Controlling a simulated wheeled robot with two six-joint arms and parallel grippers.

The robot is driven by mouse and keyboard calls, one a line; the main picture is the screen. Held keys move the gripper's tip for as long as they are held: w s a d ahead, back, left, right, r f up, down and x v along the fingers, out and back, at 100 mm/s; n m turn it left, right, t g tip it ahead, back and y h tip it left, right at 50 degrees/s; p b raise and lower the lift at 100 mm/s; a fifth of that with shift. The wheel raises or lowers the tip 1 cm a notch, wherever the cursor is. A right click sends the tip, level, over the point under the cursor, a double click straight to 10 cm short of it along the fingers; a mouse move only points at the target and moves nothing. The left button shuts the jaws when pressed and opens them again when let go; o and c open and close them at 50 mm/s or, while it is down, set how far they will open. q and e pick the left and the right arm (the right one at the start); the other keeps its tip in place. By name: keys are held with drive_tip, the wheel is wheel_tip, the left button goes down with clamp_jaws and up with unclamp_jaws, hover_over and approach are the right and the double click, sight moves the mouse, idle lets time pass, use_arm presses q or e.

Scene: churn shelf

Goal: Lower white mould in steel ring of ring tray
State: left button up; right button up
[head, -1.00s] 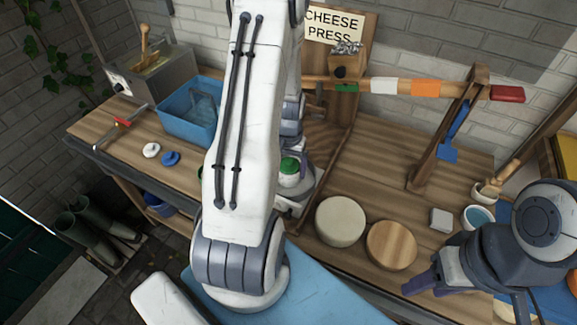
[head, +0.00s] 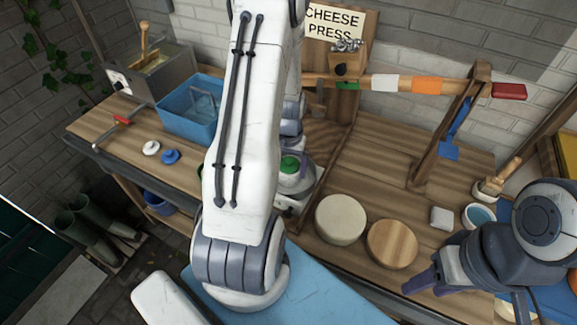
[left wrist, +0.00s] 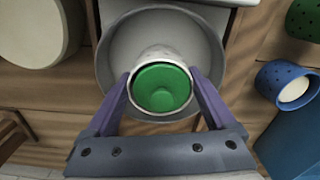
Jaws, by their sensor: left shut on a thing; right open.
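The white mould (left wrist: 150,113) has a green inside or lid (left wrist: 162,88). My left gripper (left wrist: 159,76) is shut on it, one purple finger on each side. In the left wrist view the mould overlaps the wide grey steel ring (left wrist: 105,55), off-centre toward the gripper side. Whether it touches the bottom cannot be told. In the head view the mould's green top (head: 289,165) shows beside my left arm, with the grey ring (head: 308,187) around its lower part; my arm hides the rest. My right gripper (head: 421,282) is open and empty at the bench's front right.
A pale round block (head: 340,219) and a wooden disc (head: 391,244) lie right of the ring. A blue perforated cup (left wrist: 290,85) is near the ring. The press beam (head: 430,87) spans behind.

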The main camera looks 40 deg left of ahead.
use_arm(q)
drive_tip(key=shift+f+b, duration=0.3)
drive_tip(key=shift+f, duration=0.1)
drive_tip(key=o, duration=1)
drive_tip(key=shift+o, duration=0.2)
wheel_tip(320, 180, up, 10)
drive_tip(key=shift+r+b, duration=0.25)
drive_tip(key=shift+b, duration=0.2)
